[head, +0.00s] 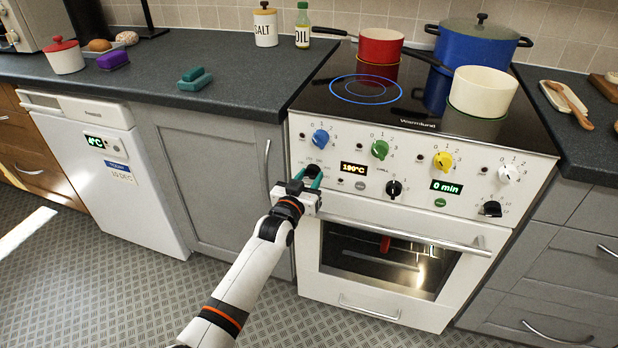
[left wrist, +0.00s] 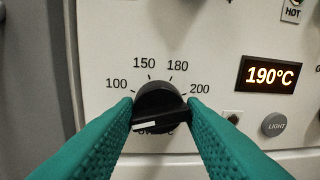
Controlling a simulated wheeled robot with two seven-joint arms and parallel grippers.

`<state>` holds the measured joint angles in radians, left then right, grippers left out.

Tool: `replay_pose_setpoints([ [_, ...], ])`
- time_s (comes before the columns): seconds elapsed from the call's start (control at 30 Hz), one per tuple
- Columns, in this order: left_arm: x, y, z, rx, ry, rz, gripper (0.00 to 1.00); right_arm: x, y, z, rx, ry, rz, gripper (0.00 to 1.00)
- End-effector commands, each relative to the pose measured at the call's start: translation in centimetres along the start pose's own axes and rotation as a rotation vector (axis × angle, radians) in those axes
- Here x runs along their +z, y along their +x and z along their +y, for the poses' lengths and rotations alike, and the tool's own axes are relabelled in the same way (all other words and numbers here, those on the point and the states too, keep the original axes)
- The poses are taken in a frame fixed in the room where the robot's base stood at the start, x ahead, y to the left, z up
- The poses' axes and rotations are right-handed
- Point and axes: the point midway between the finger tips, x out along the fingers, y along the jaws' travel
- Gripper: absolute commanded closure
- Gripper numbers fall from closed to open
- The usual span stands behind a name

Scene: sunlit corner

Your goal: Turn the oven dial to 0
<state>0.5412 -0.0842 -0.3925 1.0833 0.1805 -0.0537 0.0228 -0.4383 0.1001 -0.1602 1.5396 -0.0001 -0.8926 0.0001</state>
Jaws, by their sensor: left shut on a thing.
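The black oven dial (head: 313,171) sits at the left of the white oven's control panel, left of an amber display (head: 354,169) reading 190°C. My left gripper (head: 308,178) is shut on the dial, with one teal finger on each side. In the left wrist view the dial (left wrist: 160,101) lies between the fingertips. Marks 100, 150, 180 and 200 show around its top. Its white pointer line (left wrist: 145,127) is toward the lower left. The lettering below the dial is mostly hidden by the dial and fingers. My right gripper is out of view.
The oven door handle (head: 405,238) runs just below the panel. Blue (head: 320,138), green (head: 379,149), yellow (head: 442,161) and white (head: 508,173) knobs sit above. A red pan (head: 380,46), blue pot (head: 478,48) and cream pan (head: 482,92) stand on the hob.

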Motion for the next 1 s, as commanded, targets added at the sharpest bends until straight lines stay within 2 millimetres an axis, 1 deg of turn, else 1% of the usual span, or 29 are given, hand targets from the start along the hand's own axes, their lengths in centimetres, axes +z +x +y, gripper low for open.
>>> replay_pose_setpoints([
  [0.1,0.12,0.02,0.15,0.001,-0.055,-0.007,0.86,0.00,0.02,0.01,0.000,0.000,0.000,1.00],
  [0.3,0.09,0.02,0.17,0.001,-0.111,-0.011,0.86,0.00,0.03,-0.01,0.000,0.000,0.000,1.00],
  [0.83,0.06,0.01,0.19,0.001,-0.131,-0.012,0.86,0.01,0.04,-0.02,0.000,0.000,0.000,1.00],
  [0.87,0.06,0.01,0.20,0.001,-0.131,-0.012,0.59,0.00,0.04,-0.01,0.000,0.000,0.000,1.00],
  [0.93,0.05,0.01,0.18,0.001,-0.131,-0.011,0.47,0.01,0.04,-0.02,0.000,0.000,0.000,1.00],
  [0.97,0.04,0.01,0.16,0.000,-0.131,-0.011,0.43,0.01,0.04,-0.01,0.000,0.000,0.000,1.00],
  [1.0,0.03,0.01,0.14,0.000,-0.131,-0.011,0.43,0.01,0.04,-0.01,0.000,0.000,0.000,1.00],
])
